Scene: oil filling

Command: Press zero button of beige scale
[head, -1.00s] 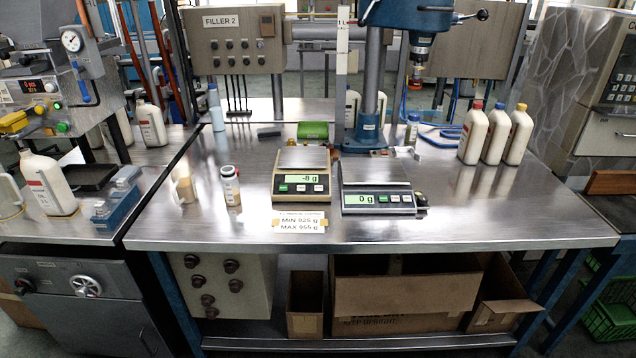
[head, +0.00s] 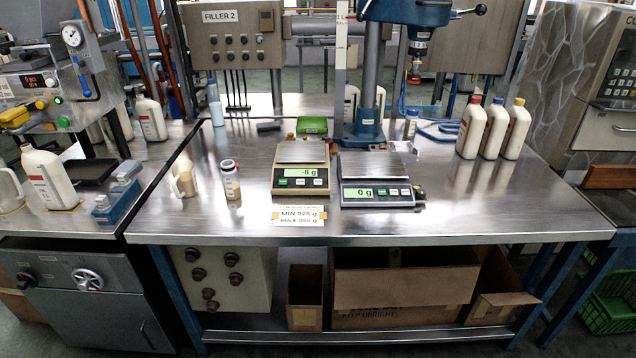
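The beige scale (head: 301,166) stands on the steel table, left of the grey scale (head: 376,178). Its display reads a small negative value, seemingly -6 g or -8 g, and its pan is empty. The lettering on the buttons is too small to read. The grey scale's display shows 0 g. Neither of my grippers shows in the head view.
A label card (head: 298,215) lies in front of the beige scale. A green box (head: 312,125) and a press column (head: 368,80) are behind. White bottles (head: 494,130) stand at right. The front table area is clear.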

